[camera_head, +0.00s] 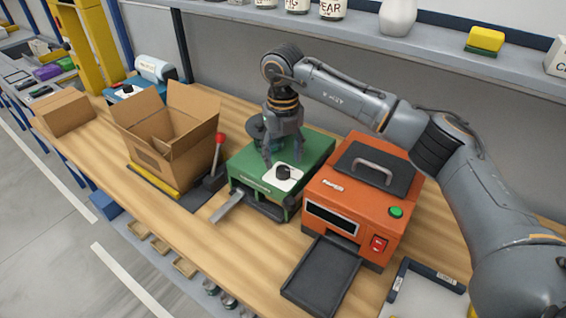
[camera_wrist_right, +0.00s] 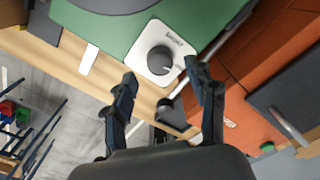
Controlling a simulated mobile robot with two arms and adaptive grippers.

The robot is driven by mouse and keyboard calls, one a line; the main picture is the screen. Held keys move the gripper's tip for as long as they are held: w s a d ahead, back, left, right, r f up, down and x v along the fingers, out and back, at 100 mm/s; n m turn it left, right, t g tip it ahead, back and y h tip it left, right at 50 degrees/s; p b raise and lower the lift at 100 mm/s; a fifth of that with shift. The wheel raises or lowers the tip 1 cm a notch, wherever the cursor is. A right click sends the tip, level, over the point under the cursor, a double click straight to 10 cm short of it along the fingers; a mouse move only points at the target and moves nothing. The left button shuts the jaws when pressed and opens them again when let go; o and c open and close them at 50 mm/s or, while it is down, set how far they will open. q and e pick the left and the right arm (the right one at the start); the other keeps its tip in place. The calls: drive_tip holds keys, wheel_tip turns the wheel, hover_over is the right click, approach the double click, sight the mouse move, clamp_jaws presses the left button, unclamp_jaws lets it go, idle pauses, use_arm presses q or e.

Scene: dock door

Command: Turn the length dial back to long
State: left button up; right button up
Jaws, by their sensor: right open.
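The length dial (camera_head: 283,172) is a dark round knob on a white plate on top of the green machine (camera_head: 310,152). In the right wrist view the dial (camera_wrist_right: 160,60) sits just beyond my fingertips, on its white plate with small lettering. I make out "SHORT"-like text too small to read surely. A light mark on the knob points toward the lower right. My right gripper (camera_head: 279,155) hangs above the dial, fingers pointing down. In the wrist view this right gripper (camera_wrist_right: 160,82) is open and empty, its fingers apart on either side below the dial. My left gripper is not in view.
An open cardboard box (camera_head: 165,140) and a red-knobbed lever (camera_head: 219,140) stand left. A shelf (camera_head: 430,50) runs along the back.

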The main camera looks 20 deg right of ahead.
sight(283, 169)
wheel_tip(283, 169, up, 9)
drive_tip(key=shift+f, duration=0.1)
idle(0.6)
